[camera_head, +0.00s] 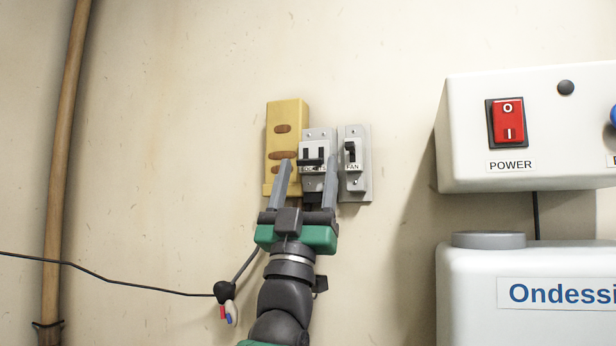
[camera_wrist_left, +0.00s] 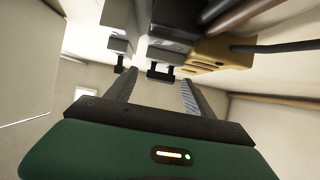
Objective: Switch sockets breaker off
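The sockets breaker appears to be the grey double switch box (camera_head: 318,142) on the wall, with dark levers above a partly hidden label. It also shows in the left wrist view (camera_wrist_left: 170,40). A dark crossbar (camera_head: 311,162) sits low on its front, and in the left wrist view the crossbar (camera_wrist_left: 161,73) lies between my finger lines. My left gripper (camera_head: 307,165) is open, its fingers apart on either side of the breaker's lower part. I cannot tell whether a finger touches it. My right gripper is in neither view.
A switch labelled FAN (camera_head: 353,165) is close to the right finger. A yellow wall socket (camera_head: 287,135) is close to the left finger. A white box with a red POWER switch (camera_head: 508,122) stands out at the right. A black cable (camera_head: 110,281) crosses the lower left.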

